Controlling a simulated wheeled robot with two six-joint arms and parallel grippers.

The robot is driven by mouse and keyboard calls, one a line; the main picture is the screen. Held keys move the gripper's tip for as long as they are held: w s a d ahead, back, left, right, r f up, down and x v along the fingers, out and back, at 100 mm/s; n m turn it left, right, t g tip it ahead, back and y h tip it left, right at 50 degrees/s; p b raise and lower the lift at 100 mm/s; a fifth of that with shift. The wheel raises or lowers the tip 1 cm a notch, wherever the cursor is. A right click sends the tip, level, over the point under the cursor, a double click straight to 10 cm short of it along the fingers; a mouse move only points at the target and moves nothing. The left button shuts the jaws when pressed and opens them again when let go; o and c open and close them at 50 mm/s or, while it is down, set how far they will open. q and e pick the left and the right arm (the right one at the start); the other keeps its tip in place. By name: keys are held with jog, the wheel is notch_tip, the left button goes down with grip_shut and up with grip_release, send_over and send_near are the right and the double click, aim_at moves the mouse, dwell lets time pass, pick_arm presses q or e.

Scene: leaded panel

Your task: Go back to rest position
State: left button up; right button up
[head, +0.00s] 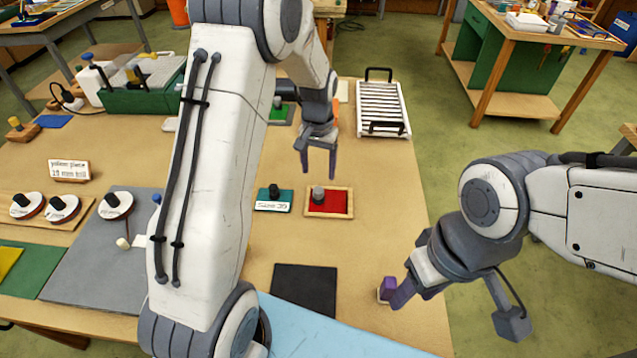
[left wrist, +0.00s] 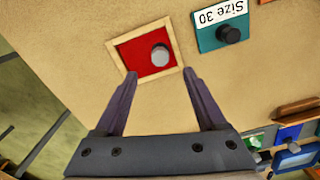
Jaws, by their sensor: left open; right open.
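My left gripper (head: 318,165) is open and empty above the table, just behind the wooden frame with a red panel (head: 338,201). In the left wrist view its two fingers (left wrist: 160,75) are spread, and the red panel (left wrist: 140,68) with its grey knob lies beyond their tips. The frame sits flat on the table, apart from the fingers. My right gripper (head: 396,291) is open low over the table's right front edge, seen from the side. Its fingers partly overlap, and nothing is clearly held.
A teal "Size 30" block (head: 274,199) with a black knob sits left of the frame. A dark square mat (head: 305,288) lies in front. A white slatted rack (head: 382,109) stands at the back right. Several knobbed tools (head: 61,208) lie at left. My left arm hides part of the table.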

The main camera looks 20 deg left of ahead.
pick_arm(q)
jog(key=shift+r, duration=0.95)
pick_arm(e)
jog(key=shift+f, duration=0.2)
